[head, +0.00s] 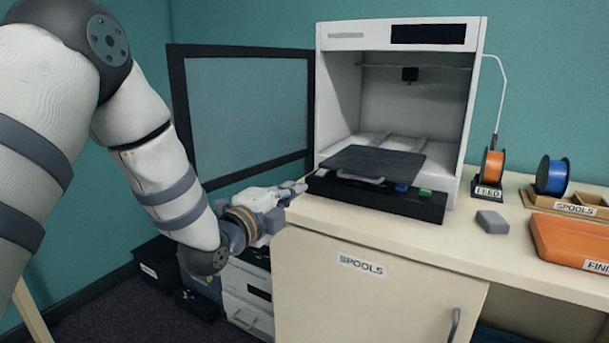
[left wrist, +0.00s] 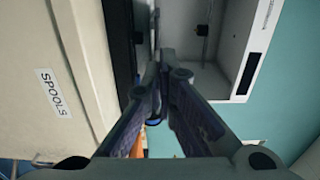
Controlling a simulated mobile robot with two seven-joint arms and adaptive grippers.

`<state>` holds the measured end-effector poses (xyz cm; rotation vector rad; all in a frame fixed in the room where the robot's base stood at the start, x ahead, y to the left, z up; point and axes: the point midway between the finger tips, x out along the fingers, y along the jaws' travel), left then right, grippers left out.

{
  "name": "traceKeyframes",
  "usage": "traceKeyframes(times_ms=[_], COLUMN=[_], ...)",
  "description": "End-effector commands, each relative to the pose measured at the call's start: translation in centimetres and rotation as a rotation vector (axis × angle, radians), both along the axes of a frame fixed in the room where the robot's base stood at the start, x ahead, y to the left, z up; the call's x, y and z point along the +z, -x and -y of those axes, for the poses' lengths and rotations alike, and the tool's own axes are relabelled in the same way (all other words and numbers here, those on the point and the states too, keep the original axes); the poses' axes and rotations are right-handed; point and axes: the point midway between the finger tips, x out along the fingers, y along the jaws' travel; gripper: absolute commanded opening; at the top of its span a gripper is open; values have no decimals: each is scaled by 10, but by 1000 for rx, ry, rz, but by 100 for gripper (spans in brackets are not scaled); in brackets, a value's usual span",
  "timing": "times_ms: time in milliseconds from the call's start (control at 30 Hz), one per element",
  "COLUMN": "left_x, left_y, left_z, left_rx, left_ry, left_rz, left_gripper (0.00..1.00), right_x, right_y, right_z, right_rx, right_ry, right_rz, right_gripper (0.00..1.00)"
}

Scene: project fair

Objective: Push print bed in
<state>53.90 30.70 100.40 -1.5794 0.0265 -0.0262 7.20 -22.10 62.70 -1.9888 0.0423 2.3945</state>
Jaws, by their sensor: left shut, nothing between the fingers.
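The print bed (head: 374,163) is a flat dark plate with a light handle (head: 361,178) on its front edge. It sticks partly out of the open front of the white printer (head: 471,120), over a black base. The printer's dark-framed door (head: 247,115) stands swung open to the left. My left gripper (head: 301,187) is shut and empty at the counter's front left edge, left of the bed's front; whether it touches anything I cannot tell. In the left wrist view its fingers (left wrist: 160,70) meet in front of the printer. My right gripper is not in view.
An orange spool (head: 493,165) on the feed stand and a blue spool (head: 552,175) stand right of the printer. A grey block (head: 492,220) and an orange tray (head: 567,240) lie on the counter (head: 420,236). The counter before the printer is mostly clear.

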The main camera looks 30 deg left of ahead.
Motion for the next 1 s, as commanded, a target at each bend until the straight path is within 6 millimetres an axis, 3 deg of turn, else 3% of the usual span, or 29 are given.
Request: traceKeyframes(times_ms=[167, 633, 800, 1000], left_x=[-2, -6, -2, 0], left_y=[-20, -118, -136, -140], left_z=[0, 3, 5, 5], left_rx=[-1, 1, 0, 0], left_ry=[-10, -6, -6, -6], left_rz=[2, -3, 0, 1], left_gripper=[0, 0, 0, 0], right_x=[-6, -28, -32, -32], right_y=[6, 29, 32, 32], right_z=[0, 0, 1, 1], right_rx=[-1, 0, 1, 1], right_ry=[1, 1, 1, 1], right_rz=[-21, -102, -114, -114], right_gripper=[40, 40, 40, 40])
